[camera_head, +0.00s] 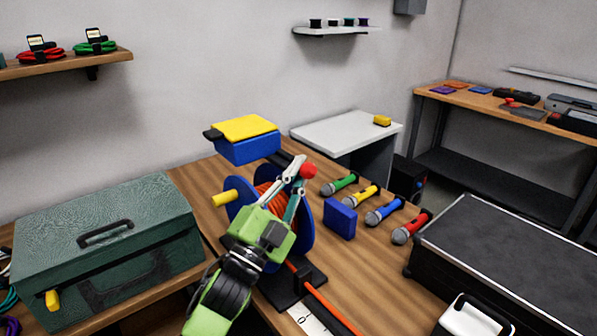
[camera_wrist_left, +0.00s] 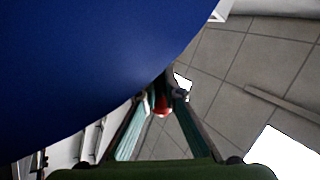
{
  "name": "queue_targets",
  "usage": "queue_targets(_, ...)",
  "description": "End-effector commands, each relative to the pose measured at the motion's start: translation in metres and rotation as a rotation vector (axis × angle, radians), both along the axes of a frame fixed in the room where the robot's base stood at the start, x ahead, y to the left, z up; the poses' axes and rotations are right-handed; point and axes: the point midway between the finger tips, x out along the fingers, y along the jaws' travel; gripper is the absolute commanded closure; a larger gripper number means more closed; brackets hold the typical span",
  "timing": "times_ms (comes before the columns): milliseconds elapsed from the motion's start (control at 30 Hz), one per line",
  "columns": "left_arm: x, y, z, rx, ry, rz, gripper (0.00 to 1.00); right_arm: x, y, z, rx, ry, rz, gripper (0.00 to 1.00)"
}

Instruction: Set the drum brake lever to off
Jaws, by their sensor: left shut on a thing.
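The cable drum (camera_head: 306,234) has blue flanges, orange cable and a yellow crank handle (camera_head: 222,198), and stands on a black base on the wooden bench. The brake lever's red knob (camera_head: 308,170) shows at the drum's upper right. My left gripper (camera_head: 299,172) reaches up in front of the drum, its fingers closed at the lever beside the knob. In the left wrist view, the red knob (camera_wrist_left: 161,105) sits between the fingertips, and a blue drum flange (camera_wrist_left: 80,70) fills the upper left. Most of the lever is hidden. My right gripper is out of view.
A blue box with a yellow lid (camera_head: 246,140) stands behind the drum. A blue block (camera_head: 340,220) and several microphones (camera_head: 384,211) lie to the right. A green toolbox (camera_head: 105,245) is at left, a black case (camera_head: 510,270) at right. An orange cable (camera_head: 332,313) runs forward.

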Motion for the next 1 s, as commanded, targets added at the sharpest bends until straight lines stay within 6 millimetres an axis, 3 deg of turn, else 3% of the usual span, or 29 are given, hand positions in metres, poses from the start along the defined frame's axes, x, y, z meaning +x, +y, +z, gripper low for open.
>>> queue_targets(33, -0.004, -0.004, 0.001, 0.0, -0.008, -0.01, 1.0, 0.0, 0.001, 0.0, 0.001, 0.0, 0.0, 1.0)
queue_targets(100, -0.004, -0.004, 0.001, -0.001, -0.007, -0.011, 0.74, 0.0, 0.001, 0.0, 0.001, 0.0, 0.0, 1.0)
queue_targets(133, -0.004, -0.004, 0.001, -0.001, -0.007, -0.011, 0.71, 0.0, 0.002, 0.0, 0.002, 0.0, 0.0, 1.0)
queue_targets(567, -0.006, 0.002, -0.005, 0.001, 0.0, -0.003, 0.71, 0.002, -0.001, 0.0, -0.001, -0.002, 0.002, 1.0)
queue_targets(1000, -0.066, 0.043, -0.044, 0.001, -0.001, -0.005, 0.71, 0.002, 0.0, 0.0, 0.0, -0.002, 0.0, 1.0)
